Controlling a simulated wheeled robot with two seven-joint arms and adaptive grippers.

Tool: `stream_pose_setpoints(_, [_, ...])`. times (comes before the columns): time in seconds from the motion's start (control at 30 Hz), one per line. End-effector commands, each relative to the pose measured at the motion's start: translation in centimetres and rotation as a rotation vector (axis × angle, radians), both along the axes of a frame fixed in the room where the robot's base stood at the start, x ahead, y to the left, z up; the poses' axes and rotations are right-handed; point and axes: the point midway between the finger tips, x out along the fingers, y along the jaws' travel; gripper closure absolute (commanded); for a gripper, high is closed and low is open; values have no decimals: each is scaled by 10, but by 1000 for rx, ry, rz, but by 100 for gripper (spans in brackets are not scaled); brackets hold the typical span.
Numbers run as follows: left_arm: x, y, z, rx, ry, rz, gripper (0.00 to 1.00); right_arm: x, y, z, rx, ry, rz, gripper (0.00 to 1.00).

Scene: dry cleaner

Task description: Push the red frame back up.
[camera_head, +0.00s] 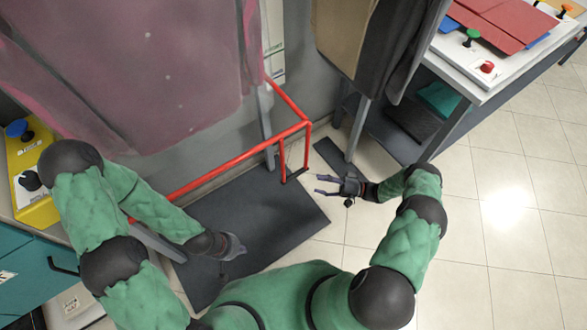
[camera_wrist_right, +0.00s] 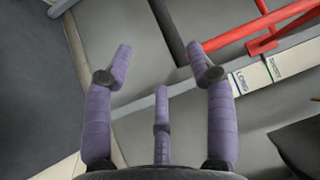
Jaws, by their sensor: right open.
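The red frame (camera_head: 235,160) is made of tubes and stands low in front of the pink hanging garment, over a dark mat. One long tube runs across the front, and a short end with an upright is at its right corner. In the right wrist view, part of the frame (camera_wrist_right: 250,33) crosses the upper right. My right gripper (camera_head: 318,184) is open and empty, just right of the frame's right end and apart from it; its spread fingers show in the wrist view (camera_wrist_right: 160,58). My left gripper (camera_head: 238,246) is low over the mat, in front of the frame; its fingers are unclear.
The dark mat (camera_head: 235,222) lies on the tiled floor. A yellow control box (camera_head: 38,205) is at left. A white-topped table (camera_head: 470,66) with red cloth (camera_head: 490,22) stands at upper right. Dark garments (camera_head: 388,50) hang at the back. Floor at right is clear.

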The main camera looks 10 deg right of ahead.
Motion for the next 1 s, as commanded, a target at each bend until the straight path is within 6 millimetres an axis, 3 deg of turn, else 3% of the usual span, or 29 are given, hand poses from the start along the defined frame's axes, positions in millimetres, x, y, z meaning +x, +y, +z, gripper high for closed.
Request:
stream_pose_setpoints(0.17, [0, 0, -2, 0, 0, 0, 100, 5, 0, 3, 13, -34, -19, 44])
stream_pose_setpoints(0.7, [0, 0, -14, 0, 0, 0, 100, 39, 77, 14, 11, -29, -14, 44])
stream_pose_setpoints(1.0, [0, 0, -16, 0, 0, 0, 100, 46, 92, 17, 10, -30, -18, 44])
